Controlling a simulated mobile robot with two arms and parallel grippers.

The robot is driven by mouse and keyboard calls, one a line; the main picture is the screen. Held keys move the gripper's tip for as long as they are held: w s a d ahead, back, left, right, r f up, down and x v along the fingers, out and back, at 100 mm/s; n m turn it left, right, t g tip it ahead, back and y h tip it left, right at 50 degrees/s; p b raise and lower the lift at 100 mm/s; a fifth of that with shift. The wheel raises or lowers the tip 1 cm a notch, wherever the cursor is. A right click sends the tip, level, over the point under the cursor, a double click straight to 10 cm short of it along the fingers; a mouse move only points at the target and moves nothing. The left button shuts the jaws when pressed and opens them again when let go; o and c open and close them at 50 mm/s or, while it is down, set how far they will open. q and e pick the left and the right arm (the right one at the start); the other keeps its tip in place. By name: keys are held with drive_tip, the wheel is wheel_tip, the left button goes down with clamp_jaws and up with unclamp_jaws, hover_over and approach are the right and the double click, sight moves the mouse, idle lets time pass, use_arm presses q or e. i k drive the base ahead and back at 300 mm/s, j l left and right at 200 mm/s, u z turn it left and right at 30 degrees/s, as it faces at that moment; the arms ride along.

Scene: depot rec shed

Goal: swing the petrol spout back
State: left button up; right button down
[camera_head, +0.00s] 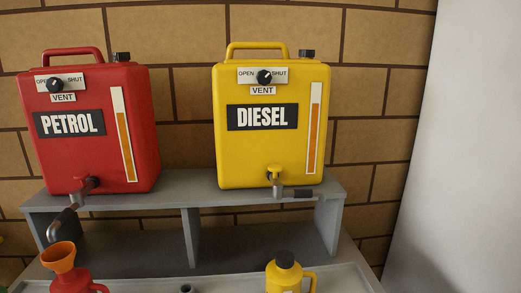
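The red petrol can (71,155) stands on the left of a grey shelf, labelled PETROL. Its spout (80,190) comes out low on the front, and a dark-gripped arm (62,224) reaches forward and down to the left. The grip's end is just above or behind an orange funnel (59,257) in a small red container (72,283); I cannot tell whether they touch. No flow of liquid shows. The black petrol vent knob (55,85) sits between OPEN and SHUT marks; its setting is too small to tell. Neither gripper is in view.
A yellow diesel can (245,155) stands to the right, its spout handle (303,192) turned right along the shelf (180,186). Below are a small yellow container (285,275) with a black cap and a small dark piece (187,288). A pale wall (470,150) bounds the right.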

sight(61, 219)
drive_tip(key=u, duration=1.2)
drive_tip(key=i+l+u, duration=0.2)
drive_tip(key=l, duration=0.2)
drive_tip(key=k, duration=0.05)
